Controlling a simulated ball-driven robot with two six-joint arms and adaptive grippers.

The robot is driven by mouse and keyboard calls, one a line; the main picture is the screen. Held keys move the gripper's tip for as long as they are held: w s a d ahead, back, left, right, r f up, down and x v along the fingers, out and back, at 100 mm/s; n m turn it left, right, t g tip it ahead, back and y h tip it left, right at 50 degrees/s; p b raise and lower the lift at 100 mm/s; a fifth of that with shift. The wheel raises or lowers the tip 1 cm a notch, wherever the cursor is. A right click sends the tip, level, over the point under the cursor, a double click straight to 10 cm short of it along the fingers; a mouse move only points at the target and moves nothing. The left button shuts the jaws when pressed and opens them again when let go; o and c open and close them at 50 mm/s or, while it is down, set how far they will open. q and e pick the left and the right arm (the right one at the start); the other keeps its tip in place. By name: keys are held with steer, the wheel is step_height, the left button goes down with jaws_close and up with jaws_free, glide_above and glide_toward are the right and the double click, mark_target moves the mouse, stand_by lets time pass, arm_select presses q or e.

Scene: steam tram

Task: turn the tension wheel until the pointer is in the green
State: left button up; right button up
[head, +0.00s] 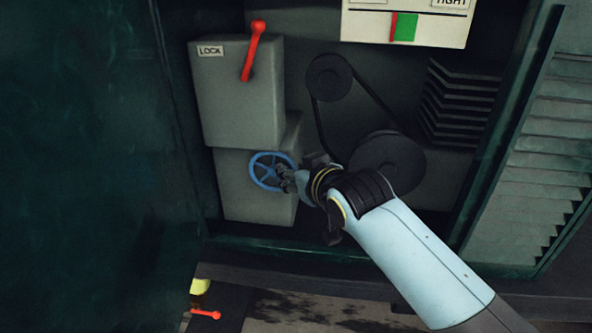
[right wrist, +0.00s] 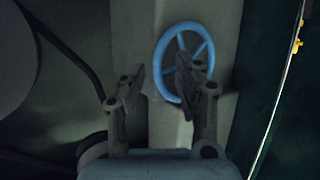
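The blue spoked tension wheel (head: 256,167) is on the front of the lower grey box, and it also shows in the right wrist view (right wrist: 159,54). My right gripper (head: 287,180) is at the wheel's right side. A red strip (head: 393,27), perhaps the pointer, stands at the left edge of the green patch (head: 406,28). My left gripper is out of view.
Above the wheel is a grey box (head: 235,100) labelled "LOCK" with a raised red lever (head: 253,50). A belt runs between two dark pulleys (head: 388,160) right of the wheel. A dark green panel (head: 90,150) stands left; a louvred panel (head: 545,180) is right.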

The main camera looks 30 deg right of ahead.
steer(key=shift+c, duration=0.3)
steer(key=shift+a, duration=0.1)
jaws_close()
step_height(320, 180, down, 2)
steer(key=m+t+y+b, duration=0.1)
steer(key=m+t+b, duration=0.2)
steer(key=b, duration=0.2)
steer(key=shift+f, duration=0.15)
steer(key=shift+c, duration=1)
jaws_free()
steer(key=shift+o, duration=1.3)
steer(key=shift+d, duration=0.25)
